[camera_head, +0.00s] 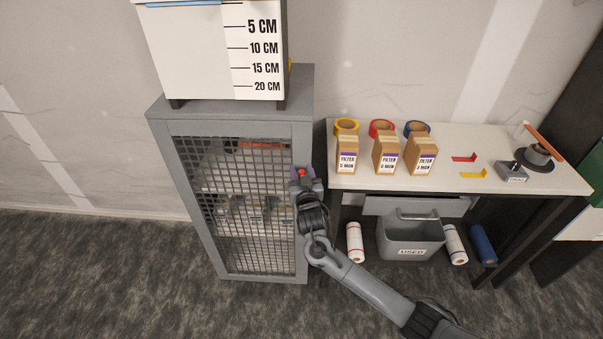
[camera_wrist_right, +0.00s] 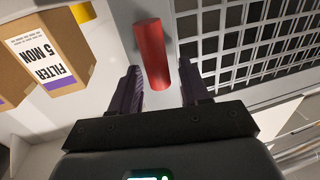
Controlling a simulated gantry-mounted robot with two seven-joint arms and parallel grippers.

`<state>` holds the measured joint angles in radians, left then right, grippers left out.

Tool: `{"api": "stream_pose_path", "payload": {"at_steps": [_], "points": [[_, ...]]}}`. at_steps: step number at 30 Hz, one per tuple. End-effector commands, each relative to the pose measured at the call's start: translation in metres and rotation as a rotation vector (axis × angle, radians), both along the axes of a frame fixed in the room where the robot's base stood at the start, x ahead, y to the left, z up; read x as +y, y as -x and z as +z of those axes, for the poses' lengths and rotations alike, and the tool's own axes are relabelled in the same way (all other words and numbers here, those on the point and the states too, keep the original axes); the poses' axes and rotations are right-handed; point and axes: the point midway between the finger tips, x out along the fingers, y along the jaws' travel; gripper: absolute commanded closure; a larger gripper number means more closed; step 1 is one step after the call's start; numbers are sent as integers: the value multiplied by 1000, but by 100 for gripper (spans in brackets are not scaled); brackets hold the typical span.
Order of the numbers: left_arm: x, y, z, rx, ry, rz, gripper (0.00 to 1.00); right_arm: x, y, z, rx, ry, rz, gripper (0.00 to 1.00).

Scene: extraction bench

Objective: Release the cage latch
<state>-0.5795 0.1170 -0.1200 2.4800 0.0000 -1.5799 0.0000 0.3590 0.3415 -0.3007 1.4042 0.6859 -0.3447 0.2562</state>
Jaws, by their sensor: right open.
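A red cylindrical latch handle (camera_head: 301,172) is at the right edge of the door. In the right wrist view the red handle (camera_wrist_right: 152,50) stands out beside the mesh (camera_wrist_right: 240,45). My right gripper (camera_head: 304,182) is at the handle. Its purple-grey fingers (camera_wrist_right: 160,72) are open, one on each side of the handle's near end, with a visible gap on both sides. My left gripper is not in view.
To the right is a white table (camera_head: 440,180) with several filter boxes (camera_head: 386,155), tape rolls, and a grey bin (camera_head: 410,240) below. One filter box (camera_wrist_right: 50,55) shows close to my right gripper in the wrist view. A white container (camera_head: 190,50) stands on the cage.

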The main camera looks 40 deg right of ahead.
Motion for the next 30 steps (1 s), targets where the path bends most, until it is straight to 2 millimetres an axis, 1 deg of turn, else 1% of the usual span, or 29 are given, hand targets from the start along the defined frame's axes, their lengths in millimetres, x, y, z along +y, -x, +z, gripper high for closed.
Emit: {"api": "stream_pose_path", "payload": {"at_steps": [10,11,19,20,25,30], "points": [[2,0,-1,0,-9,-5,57,-2,-3,0,1,-1,0,54],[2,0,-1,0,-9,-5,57,-2,-3,0,1,-1,0,57],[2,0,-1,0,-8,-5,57,-2,-3,0,1,-1,0,98],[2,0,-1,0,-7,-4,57,-2,-3,0,1,-1,0,100],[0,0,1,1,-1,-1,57,-1,-3,1,6,6,0,100],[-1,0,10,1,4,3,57,0,-4,3,34,37,0,100]]}}
